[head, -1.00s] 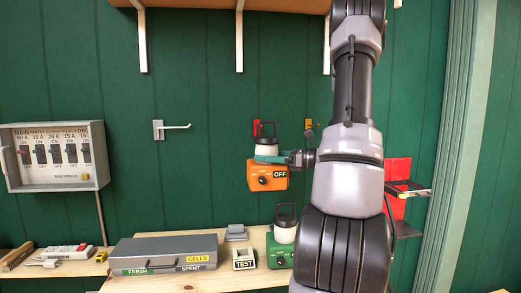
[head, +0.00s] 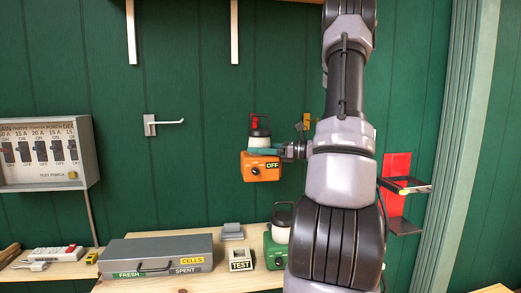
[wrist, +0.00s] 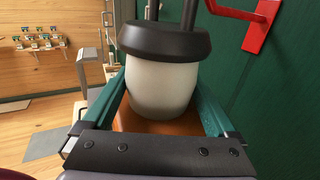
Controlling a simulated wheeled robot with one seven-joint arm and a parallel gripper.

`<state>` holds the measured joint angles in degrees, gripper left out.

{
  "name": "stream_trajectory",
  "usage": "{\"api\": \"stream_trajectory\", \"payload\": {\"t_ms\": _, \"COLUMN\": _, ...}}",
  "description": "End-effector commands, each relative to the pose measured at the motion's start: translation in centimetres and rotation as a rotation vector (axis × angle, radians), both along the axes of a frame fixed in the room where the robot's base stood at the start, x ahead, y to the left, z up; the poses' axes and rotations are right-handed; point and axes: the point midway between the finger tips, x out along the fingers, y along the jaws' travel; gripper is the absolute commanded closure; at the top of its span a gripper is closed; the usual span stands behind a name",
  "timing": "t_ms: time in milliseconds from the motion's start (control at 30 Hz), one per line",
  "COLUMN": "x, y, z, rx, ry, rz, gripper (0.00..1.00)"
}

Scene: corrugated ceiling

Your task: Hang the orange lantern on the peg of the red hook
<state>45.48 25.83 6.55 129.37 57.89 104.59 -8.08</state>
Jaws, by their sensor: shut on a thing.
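The orange lantern (head: 262,172) has an orange base with a dial and an OFF label, a white globe and a black cap with a handle. My gripper (head: 265,152) is shut around it, with teal fingers on both sides of the globe, and holds it upright in the air above the bench. In the wrist view the white globe (wrist: 160,88) sits between the fingers. The red hook (head: 253,120) is on the green wall, mostly hidden behind the lantern's top in the head view. In the wrist view the red hook (wrist: 264,22) is at upper right, its peg pointing left, apart from the lantern.
A pale grey hook (head: 165,124) is on the wall to the left, a yellow one (head: 306,124) to the right. A green lantern (head: 274,252), a TEST block (head: 241,260) and a grey case (head: 155,251) stand on the bench below. A red bracket (head: 396,170) is at right.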

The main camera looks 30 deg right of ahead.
Motion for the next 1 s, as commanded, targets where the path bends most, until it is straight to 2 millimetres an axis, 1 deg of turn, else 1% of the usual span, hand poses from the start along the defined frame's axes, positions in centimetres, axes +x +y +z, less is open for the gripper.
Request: {"api": "stream_trajectory", "payload": {"t_ms": 1000, "x": 5.2, "y": -1.5, "z": -0.3, "rx": 0.001, "ry": -0.001, "rz": 0.0, "gripper": 1.0}}
